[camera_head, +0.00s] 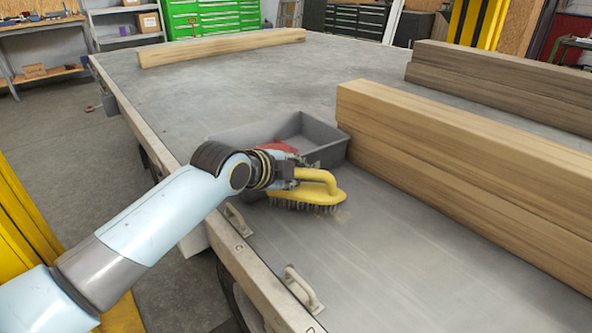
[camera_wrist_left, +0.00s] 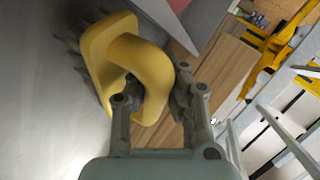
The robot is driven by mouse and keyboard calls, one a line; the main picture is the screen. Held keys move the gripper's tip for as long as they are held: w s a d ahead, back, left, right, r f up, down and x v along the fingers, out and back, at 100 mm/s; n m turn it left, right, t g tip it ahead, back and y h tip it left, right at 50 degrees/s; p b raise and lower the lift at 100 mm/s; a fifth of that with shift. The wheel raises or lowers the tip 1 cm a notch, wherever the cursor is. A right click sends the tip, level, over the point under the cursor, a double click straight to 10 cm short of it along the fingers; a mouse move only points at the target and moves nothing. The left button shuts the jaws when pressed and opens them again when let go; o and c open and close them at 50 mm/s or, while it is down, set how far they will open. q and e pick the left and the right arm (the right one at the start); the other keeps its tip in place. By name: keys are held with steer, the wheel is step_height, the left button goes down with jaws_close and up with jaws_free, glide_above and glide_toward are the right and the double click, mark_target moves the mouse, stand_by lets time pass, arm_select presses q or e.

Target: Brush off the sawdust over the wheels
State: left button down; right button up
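A yellow brush (camera_head: 318,190) with dark bristles is held by its loop handle in my left gripper (camera_head: 290,180), just above or on the grey trailer bed (camera_head: 400,235); contact is unclear. In the left wrist view the gripper's fingers (camera_wrist_left: 160,95) close around the yellow handle (camera_wrist_left: 150,70), and the bristles point to the upper left. Dark wheel parts (camera_head: 240,305) show under the trailer's side edge. My right gripper is not in view.
A grey divided tray (camera_head: 325,155) stands behind the brush, with something red (camera_head: 278,148) partly hidden by my wrist. Stacked timber beams (camera_head: 440,150) bound the right side. Metal handles (camera_head: 302,287) line the near edge. The bed in front of the brush is clear.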

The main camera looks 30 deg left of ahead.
arm_select(q)
steer(key=shift+r, duration=0.1)
stand_by(0.4)
steer(key=shift+f+b, duration=0.6)
steer(key=shift+f, duration=0.45)
